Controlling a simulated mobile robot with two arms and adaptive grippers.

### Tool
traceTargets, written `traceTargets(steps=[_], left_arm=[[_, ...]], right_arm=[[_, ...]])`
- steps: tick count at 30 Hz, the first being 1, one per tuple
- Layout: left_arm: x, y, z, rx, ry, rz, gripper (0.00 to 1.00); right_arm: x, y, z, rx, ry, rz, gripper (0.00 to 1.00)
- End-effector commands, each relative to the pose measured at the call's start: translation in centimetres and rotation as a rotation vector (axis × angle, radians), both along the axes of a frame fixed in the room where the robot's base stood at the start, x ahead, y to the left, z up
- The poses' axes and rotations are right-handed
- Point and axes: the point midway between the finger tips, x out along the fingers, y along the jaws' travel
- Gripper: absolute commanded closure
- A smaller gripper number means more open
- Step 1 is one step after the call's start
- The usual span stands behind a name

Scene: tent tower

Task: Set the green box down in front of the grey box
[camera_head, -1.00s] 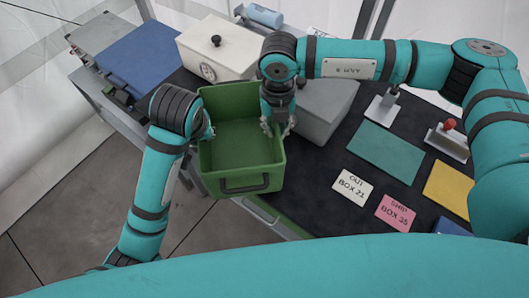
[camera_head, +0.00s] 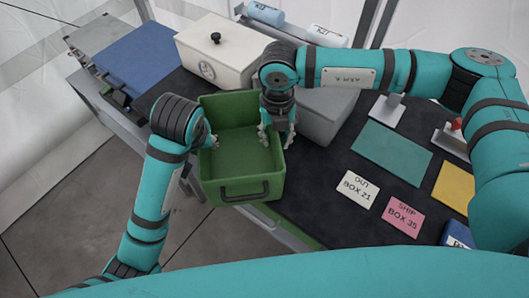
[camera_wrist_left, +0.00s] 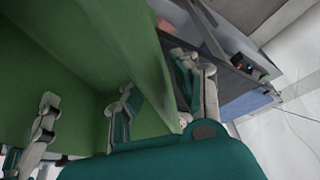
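The green box (camera_head: 240,190), an open tub with a dark handle on its near side, is held between my two grippers and overlaps the table's front edge in the head view. My left gripper (camera_head: 211,141) is shut on its left wall; the left wrist view shows the green wall (camera_wrist_left: 145,45) between the fingers (camera_wrist_left: 160,95). My right gripper (camera_head: 277,133) is on the right wall, one finger inside and one outside. The grey box (camera_head: 330,115) stands on the table, right of the green box and partly behind my right arm. The gap under the green box cannot be seen.
The dark table (camera_head: 310,190) holds a white lidded box (camera_head: 230,55), a blue panel (camera_head: 150,58), a teal mat (camera_head: 392,152), a yellow mat (camera_head: 452,188), and cards reading BOX 21 (camera_head: 357,189) and BOX 35 (camera_head: 403,217). Dark surface is bare before the grey box.

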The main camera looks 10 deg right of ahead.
Motion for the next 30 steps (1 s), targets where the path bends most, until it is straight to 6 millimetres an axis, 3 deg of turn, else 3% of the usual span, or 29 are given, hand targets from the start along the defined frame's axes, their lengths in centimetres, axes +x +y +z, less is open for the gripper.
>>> traceTargets(steps=[7,21,30], left_arm=[[0.0,0.0,0.0,0.001,0.000,0.001,0.71],[0.0,0.0,0.0,0.001,-0.001,0.001,0.71],[0.0,0.0,0.0,0.001,0.000,0.001,0.71]], right_arm=[[0.1,0.0,1.1,0.000,-0.001,-0.001,0.71],[0.0,0.0,10.1,0.000,-0.002,0.000,0.71],[0.0,0.0,12.0,0.000,0.000,0.000,0.71]])
